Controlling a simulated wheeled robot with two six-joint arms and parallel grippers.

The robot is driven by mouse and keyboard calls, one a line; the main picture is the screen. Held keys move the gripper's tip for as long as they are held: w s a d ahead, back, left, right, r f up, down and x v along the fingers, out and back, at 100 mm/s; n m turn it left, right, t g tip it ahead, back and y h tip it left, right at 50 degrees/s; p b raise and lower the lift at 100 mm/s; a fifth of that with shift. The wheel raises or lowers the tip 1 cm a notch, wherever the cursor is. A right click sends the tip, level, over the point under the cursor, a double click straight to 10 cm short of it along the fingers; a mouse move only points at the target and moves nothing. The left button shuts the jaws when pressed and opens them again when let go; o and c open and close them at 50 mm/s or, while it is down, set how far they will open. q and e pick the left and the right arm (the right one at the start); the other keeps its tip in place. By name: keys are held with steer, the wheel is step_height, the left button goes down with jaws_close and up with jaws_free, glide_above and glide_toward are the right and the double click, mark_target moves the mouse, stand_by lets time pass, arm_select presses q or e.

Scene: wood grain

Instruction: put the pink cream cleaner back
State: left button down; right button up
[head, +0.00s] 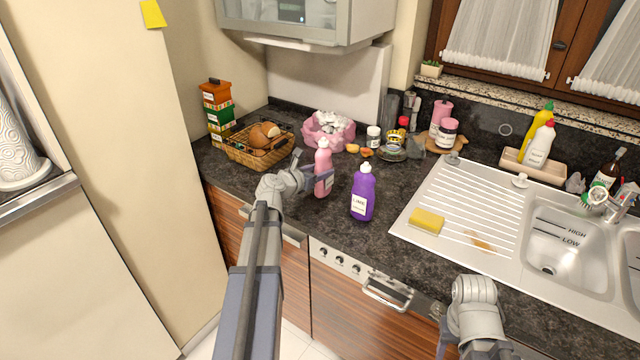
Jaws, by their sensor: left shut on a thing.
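The pink cream cleaner (322,160) is a pink bottle with a pale label and a light cap, upright over the dark counter near its front edge. My left gripper (316,176) is shut on the bottle around its middle. I cannot tell whether its base touches the counter. A purple bottle (362,194) stands to its right, a little apart. My right arm shows at the bottom right, in front of the sink, but I cannot make out its fingers. A cream tray (556,174) behind the sink holds a yellow bottle (535,128) and a white bottle with a red cap (540,146).
A bread basket (236,157), a pink bag (318,134) and several jars stand along the back of the counter. A yellow sponge (428,221) lies on the white draining board (450,195). The counter between purple bottle and board is clear.

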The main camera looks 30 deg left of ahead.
arm_select(q)
steer(key=shift+f+b, duration=1.4)
steer(key=shift+f, duration=0.3)
steer(key=shift+f, duration=0.1)
steer(key=shift+c, duration=1.4)
jaws_free()
steer(key=shift+s+r, duration=0.15)
steer(key=shift+r, duration=0.15)
steer(key=d+p+v, duration=0.1)
steer(key=p+v, duration=0.2)
steer(key=v, duration=0.8)
steer(key=shift+s+a+p, duration=0.3)
steer(key=shift+s+a, duration=0.05)
steer(key=shift+a, duration=0.15)
